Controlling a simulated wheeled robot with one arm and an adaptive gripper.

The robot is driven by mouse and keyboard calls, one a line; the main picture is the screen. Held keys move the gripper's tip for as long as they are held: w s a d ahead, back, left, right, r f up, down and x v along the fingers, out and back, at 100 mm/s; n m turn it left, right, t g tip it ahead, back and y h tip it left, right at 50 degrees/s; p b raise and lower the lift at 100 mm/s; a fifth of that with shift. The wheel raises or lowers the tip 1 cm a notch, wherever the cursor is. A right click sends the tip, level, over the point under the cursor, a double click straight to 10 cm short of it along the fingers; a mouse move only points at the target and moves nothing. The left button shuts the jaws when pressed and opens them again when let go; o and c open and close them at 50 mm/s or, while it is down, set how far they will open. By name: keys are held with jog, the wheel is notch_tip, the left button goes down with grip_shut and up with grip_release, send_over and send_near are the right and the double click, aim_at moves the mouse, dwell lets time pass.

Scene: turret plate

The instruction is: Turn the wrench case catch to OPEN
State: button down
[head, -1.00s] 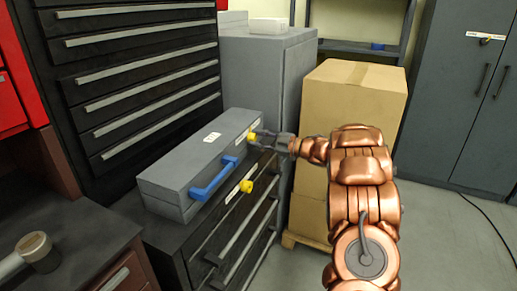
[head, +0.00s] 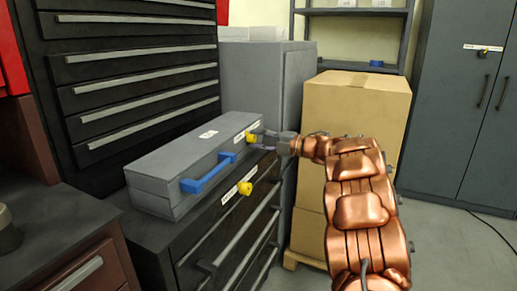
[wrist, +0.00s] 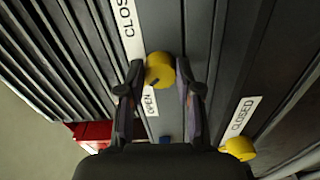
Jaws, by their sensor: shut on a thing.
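The wrench case (head: 180,165) is a long grey box with a blue handle (head: 207,173), lying on a dark drawer cabinet. Its yellow round catch (head: 252,137) is on the front face near the right end; the wrist view shows the same catch (wrist: 160,72). A white label strip beside it reads "CLOS…" (wrist: 127,25) on one side and "OPEN" (wrist: 150,103) on the other. The catch has a thin dark mark whose direction I cannot tell surely. My gripper (head: 265,138) is shut on the catch, with one finger on each side of it.
A second yellow knob (head: 245,188) sits on the cabinet (head: 215,235) below, beside a "CLOSED" label (wrist: 240,116). Cardboard boxes (head: 350,125) stand close behind my arm. A tall drawer unit (head: 140,85) stands behind the case. Floor is open at the right.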

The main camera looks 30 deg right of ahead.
jog(key=shift+n+b, duration=0.45)
jog(key=shift+n, duration=0.05)
jog(key=c, duration=0.8)
grip_release()
jog(key=shift+o, duration=0.2)
jog(key=v, duration=1.2)
